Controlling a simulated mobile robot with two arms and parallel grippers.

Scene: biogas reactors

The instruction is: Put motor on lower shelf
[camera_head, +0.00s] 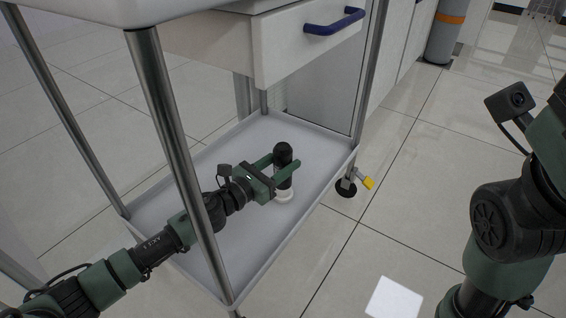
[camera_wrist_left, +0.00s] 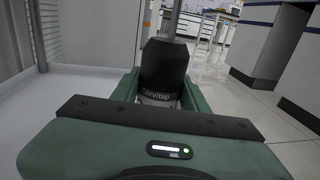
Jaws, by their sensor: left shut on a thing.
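The motor (camera_head: 284,160) is a black cylinder with a pale lower part and base. It is upright at the lower shelf (camera_head: 222,155) of the white cart; whether its base touches the shelf I cannot tell for sure. My left gripper (camera_head: 284,172) reaches in past the cart's front post and is shut on the motor, one green finger on each side. In the left wrist view the motor (camera_wrist_left: 163,65) stands between the green fingers, with lettering low on its black body. My right arm shows at the right; its gripper is out of view.
Metal posts (camera_head: 172,150) of the cart stand close beside my left arm. The cart's upper shelf (camera_head: 100,12) is overhead. A white drawer with a blue handle (camera_head: 334,22) is behind. A caster with a yellow lever (camera_head: 368,183) is at the right corner. The shelf around the motor is bare.

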